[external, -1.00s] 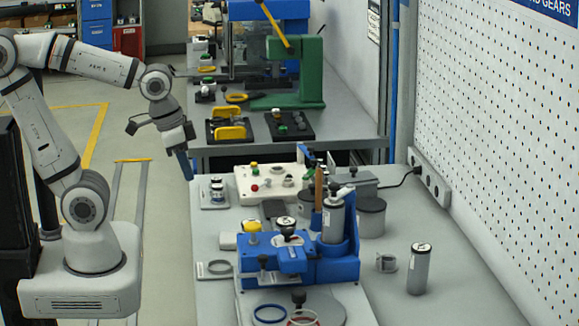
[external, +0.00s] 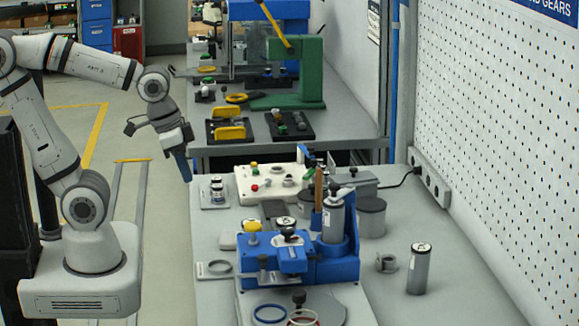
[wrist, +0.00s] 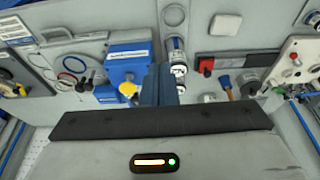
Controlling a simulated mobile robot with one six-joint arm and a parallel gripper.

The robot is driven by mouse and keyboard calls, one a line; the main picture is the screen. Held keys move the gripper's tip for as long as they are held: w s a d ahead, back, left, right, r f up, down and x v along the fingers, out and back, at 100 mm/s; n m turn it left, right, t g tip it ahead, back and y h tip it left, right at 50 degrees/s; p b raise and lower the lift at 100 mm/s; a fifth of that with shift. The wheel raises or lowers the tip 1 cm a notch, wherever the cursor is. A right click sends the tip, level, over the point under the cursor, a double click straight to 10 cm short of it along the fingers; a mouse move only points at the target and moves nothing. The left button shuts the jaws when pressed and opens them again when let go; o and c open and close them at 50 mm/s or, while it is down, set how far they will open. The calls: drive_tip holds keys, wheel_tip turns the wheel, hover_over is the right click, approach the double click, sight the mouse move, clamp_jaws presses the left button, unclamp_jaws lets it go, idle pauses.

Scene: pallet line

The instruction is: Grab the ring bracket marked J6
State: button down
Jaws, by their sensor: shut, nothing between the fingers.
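A small grey ring-shaped piece (external: 386,262) stands on the right part of the near bench in the external view, left of an upright metal cylinder. It looks like a ring bracket, but I cannot read any J6 mark on it. I cannot pick it out in the wrist view. My gripper (external: 187,176) is shut and empty, with its dark blue fingers pointing down over the left edge of the bench, well apart from that piece. The shut fingers also show in the wrist view (wrist: 158,74) and cover part of the bench.
A blue fixture (external: 290,262) with a yellow knob and a tall canister stands between my gripper and the grey piece. A white control board (external: 262,182) lies behind it. A flat plate with a grey ring (external: 219,267) lies at the left edge. The bench's right side is mostly clear.

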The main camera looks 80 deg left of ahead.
drive_tip(key=c, duration=2.2)
unclamp_jaws()
drive_tip(key=c, duration=0.7)
unclamp_jaws()
drive_tip(key=shift+w, duration=0.1)
drive_tip(key=m+h+b, duration=0.3)
drive_tip(key=m+b, duration=0.2)
drive_tip(key=m, duration=0.2)
hover_over(387, 260)
drive_tip(key=s+a, duration=0.2)
drive_tip(key=s, duration=0.1)
wheel_tip(387, 260, down, 18)
drive_tip(key=shift+w+p+x, duration=0.2)
drive_tip(key=shift+p+x, duration=0.25)
drive_tip(key=shift+x, duration=3)
